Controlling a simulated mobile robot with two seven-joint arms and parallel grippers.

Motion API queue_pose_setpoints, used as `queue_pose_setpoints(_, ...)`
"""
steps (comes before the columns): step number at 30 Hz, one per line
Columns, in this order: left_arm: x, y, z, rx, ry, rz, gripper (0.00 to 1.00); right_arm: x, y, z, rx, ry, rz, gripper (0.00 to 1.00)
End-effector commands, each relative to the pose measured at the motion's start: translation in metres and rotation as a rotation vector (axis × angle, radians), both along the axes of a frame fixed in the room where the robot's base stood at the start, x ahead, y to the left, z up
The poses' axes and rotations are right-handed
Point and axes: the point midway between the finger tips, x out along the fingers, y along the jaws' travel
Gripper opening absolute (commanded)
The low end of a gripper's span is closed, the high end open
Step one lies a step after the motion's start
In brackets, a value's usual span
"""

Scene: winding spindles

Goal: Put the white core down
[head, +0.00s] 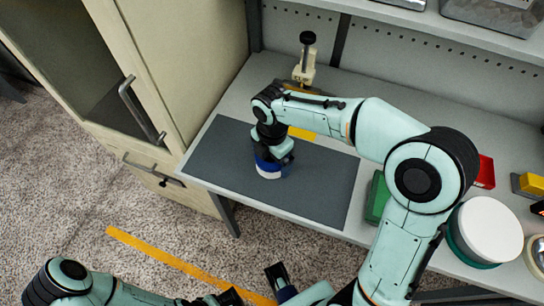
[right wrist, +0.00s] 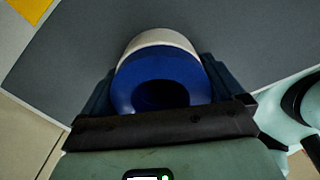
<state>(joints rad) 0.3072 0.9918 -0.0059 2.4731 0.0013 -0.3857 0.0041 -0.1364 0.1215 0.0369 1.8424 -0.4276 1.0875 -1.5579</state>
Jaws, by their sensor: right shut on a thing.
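The white core (head: 268,174) is a short, upright cylinder with a blue band or end. In the right wrist view the blue ring-shaped end with a dark hole faces the camera, and the white part (right wrist: 160,39) shows behind it. My right gripper (head: 273,154) is shut on it, one finger on each side, over the dark grey mat (head: 220,150). Whether its base touches the mat is not clear. My left gripper (head: 250,293) is low at the bottom edge, away from the table and partly cut off.
A cream stand with a black knob (head: 305,62) is behind the mat, near a yellow patch (head: 302,133). A green box (head: 377,197), red box (head: 485,172), yellow block (head: 530,184) and white-topped round container (head: 490,230) are to the right. The mat's left side is clear.

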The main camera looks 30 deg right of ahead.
Motion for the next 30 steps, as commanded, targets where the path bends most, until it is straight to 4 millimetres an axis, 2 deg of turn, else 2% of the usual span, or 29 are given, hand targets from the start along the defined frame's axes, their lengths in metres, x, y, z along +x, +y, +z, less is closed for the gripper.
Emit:
queue_pose_setpoints(7,0.000,0.000,-0.002,0.000,-0.001,0.000,0.00,0.000,0.000,-0.003,0.000,0.000,0.000,0.60)
queue_pose_setpoints(8,0.000,0.000,-0.001,0.000,-0.001,0.000,0.00,0.000,0.000,-0.003,0.000,0.000,0.000,1.00)
queue_pose_setpoints(15,0.000,0.000,0.000,0.000,-0.001,0.000,0.00,0.000,0.000,-0.001,0.000,-0.001,0.000,1.00)
queue_pose_setpoints(19,0.001,0.000,0.002,0.000,-0.001,0.000,0.00,0.001,0.000,0.011,0.000,-0.004,-0.001,1.00)
queue_pose_setpoints(30,0.005,0.000,0.017,0.000,-0.006,0.000,0.00,0.001,0.000,0.088,0.001,-0.005,0.000,1.00)
